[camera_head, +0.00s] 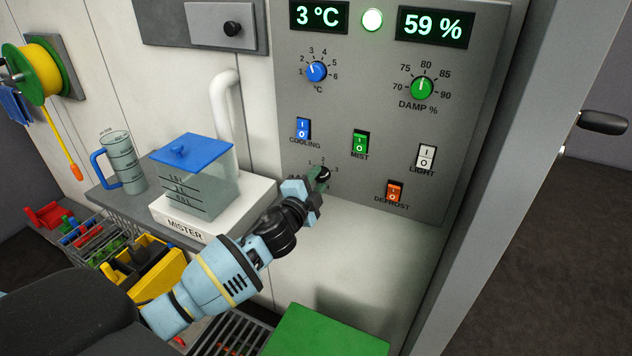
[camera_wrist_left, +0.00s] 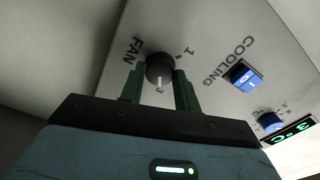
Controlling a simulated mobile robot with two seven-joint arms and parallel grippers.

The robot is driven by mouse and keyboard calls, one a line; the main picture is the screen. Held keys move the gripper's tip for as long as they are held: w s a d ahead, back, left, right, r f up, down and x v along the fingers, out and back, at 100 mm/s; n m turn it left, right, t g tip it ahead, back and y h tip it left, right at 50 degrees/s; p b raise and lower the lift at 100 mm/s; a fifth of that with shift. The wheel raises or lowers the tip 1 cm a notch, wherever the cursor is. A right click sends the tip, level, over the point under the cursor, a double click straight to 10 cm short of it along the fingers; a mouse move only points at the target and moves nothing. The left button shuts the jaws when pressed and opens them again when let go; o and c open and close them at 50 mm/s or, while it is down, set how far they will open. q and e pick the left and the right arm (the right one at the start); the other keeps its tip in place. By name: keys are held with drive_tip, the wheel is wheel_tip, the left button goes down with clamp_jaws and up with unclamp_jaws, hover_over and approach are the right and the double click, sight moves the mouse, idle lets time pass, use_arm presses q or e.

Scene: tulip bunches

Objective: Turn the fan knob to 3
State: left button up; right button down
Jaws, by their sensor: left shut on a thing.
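The fan knob (camera_head: 325,174) is a small dark round knob low on the grey control panel (camera_head: 465,130). My left gripper (camera_head: 318,180) is at it, with its dark green fingers closed on the knob's sides. In the left wrist view the black knob (camera_wrist_left: 160,67) sits between the two fingers of the left gripper (camera_wrist_left: 161,90). A white pointer line shows on the knob's lower part, toward a mark that looks like a 3. My right gripper is not in view.
Above the fan knob are the cooling switch (camera_head: 302,128), mist switch (camera_head: 359,142) and blue temperature knob (camera_head: 316,71). The orange defrost switch (camera_head: 394,191) is to the right. The mister (camera_head: 185,225) stands left of my left gripper. A green surface (camera_head: 330,335) lies below.

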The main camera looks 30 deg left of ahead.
use_arm(q)
drive_tip(key=o, duration=1)
drive_tip(key=shift+s, duration=0.1)
drive_tip(key=s, duration=0.7)
drive_tip(key=shift+s+d, duration=0.25)
drive_tip(key=shift+s, duration=0.05)
